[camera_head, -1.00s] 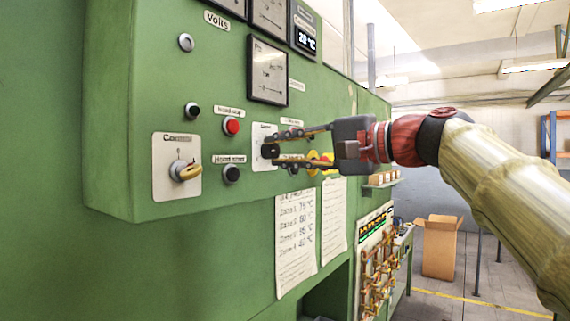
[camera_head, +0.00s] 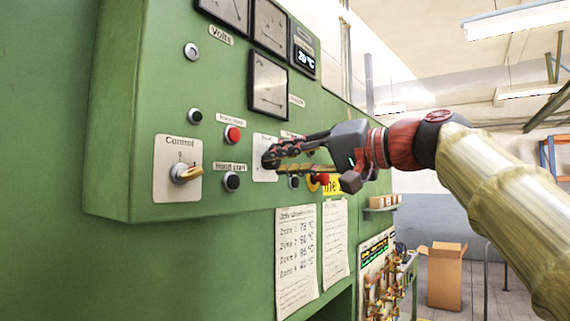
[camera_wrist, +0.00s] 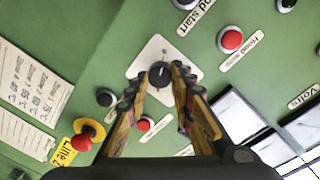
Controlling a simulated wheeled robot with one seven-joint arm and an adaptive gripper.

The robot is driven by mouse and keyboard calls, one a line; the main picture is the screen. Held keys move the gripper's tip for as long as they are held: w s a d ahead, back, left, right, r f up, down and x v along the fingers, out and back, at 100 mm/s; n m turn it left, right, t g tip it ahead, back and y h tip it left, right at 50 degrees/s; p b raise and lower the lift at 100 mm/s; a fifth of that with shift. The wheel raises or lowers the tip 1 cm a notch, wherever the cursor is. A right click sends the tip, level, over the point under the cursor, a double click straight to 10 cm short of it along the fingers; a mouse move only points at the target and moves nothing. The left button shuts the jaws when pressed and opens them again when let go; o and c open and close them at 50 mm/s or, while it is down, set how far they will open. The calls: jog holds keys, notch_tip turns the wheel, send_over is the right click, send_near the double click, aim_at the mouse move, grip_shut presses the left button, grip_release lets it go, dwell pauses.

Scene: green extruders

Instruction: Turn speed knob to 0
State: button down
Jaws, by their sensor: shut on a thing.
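The speed knob (camera_wrist: 160,74) is a round black dial with a light pointer mark, on a white plate (camera_wrist: 150,55) on the green panel. In the head view its plate (camera_head: 264,142) shows, but the knob is mostly behind my fingertips. My gripper (camera_wrist: 158,83) has one finger on each side of the knob, shut on it. It also shows in the head view (camera_head: 270,162), reaching in from the right, with its jaws tilted. The scale on the plate is too small to read.
A red button (camera_head: 233,134), a black button (camera_head: 232,182) and the yellow-handled control switch (camera_head: 185,173) lie left of the knob. A red-and-yellow stop button (camera_wrist: 82,141) sits close to my fingers. Paper sheets (camera_head: 297,255) hang below. Gauges (camera_head: 268,86) are above.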

dwell(0.3)
jog(key=c, duration=1.6)
grip_release()
jog(key=shift+o, duration=0.3)
jog(key=v, duration=1.2)
